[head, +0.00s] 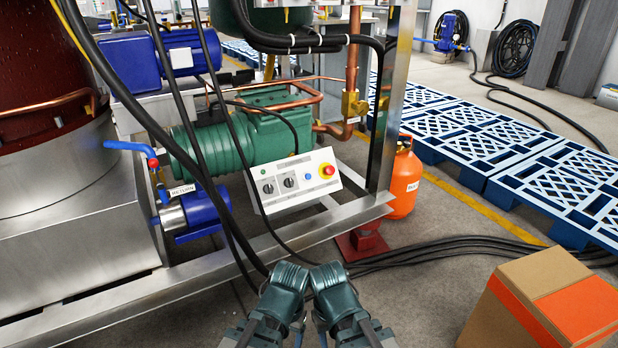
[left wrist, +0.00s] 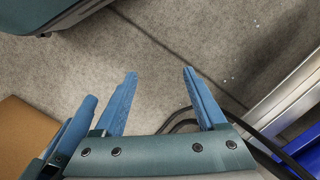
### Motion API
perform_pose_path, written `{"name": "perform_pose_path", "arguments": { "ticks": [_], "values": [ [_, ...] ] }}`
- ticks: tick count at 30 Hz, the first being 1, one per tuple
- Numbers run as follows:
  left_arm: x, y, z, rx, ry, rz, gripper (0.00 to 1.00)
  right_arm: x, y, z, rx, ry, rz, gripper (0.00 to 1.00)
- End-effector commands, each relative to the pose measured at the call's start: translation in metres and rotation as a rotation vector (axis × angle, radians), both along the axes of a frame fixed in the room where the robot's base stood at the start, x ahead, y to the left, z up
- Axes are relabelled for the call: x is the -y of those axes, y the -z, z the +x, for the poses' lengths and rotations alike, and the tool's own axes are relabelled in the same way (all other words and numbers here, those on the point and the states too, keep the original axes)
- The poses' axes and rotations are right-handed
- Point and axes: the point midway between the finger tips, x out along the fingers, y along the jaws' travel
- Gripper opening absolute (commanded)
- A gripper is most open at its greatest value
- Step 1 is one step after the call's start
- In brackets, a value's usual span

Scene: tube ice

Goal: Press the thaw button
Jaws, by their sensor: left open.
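The white control panel (head: 294,181) is tilted on the steel frame in the middle of the head view. It carries two black knobs, a small blue button (head: 308,178), a green lamp and a red mushroom button (head: 328,170) on a yellow base. The labels are too small to read, so I cannot tell which one is the thaw button. My arms are low at the bottom centre, apart from the panel. My left gripper (left wrist: 160,73) is open and empty over the floor in the left wrist view. Blue finger parts beside it, probably my right gripper's, are partly cut off.
The steel frame rail (head: 310,233) runs below the panel, with black hoses hanging in front of it. An orange gas cylinder (head: 404,180) stands right of the frame. A cardboard box (head: 510,318) is at the lower right. Blue pallets (head: 480,150) lie behind.

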Motion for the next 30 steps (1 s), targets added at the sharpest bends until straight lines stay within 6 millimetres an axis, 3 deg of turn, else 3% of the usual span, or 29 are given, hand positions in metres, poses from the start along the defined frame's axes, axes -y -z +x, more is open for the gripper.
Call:
{"name": "perform_pose_path", "arguments": {
  "ticks": [5,17,30],
  "values": [
    [0.0,0.0,0.0,0.0,0.0,0.0,0.74,0.0,0.0,0.0,0.0,0.0,0.0,0.5],
    [0.0,0.0,0.0,0.0,0.0,0.0,0.02,0.0,0.0,0.0,0.0,0.0,0.0,0.5],
    [0.0,0.0,0.0,0.0,0.0,0.0,0.0,0.0,0.0,0.0,0.0,0.0,0.0,0.5]
  ]
}}
